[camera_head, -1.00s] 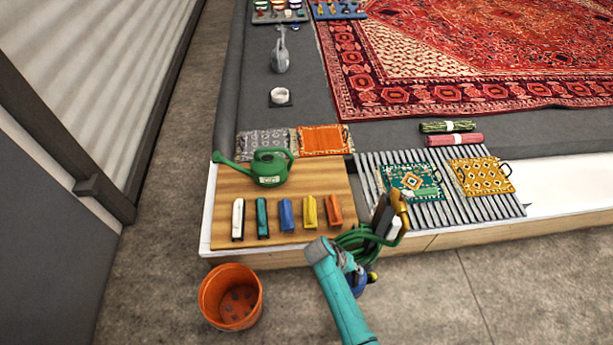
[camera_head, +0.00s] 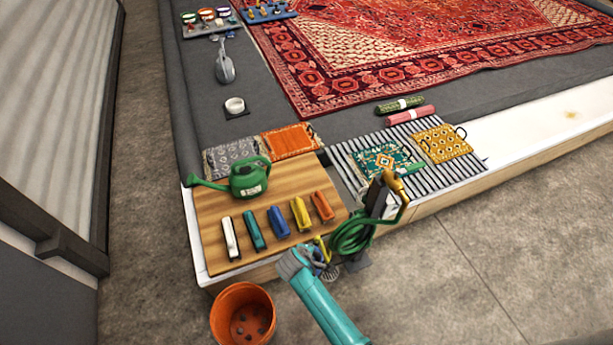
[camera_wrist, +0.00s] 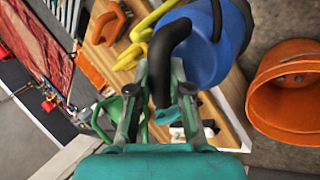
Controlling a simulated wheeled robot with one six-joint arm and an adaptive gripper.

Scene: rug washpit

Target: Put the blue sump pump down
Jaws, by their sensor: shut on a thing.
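The blue sump pump (camera_wrist: 203,50) fills the upper middle of the wrist view, with a black curved handle and a yellow part beside it. My gripper (camera_wrist: 155,112) is shut on the pump's black handle. In the head view my gripper (camera_head: 318,262) is just off the front right of the wooden board; only a small part of the pump shows there, mostly hidden by my gripper. I cannot tell whether the pump touches anything below.
The wooden board (camera_head: 205,212) holds a green watering can (camera_head: 250,180) and a row of several coloured handled tools. An orange bucket (camera_head: 243,313) stands on the floor in front. A coiled green hose (camera_head: 350,235) stands close right. Concrete floor at right is clear.

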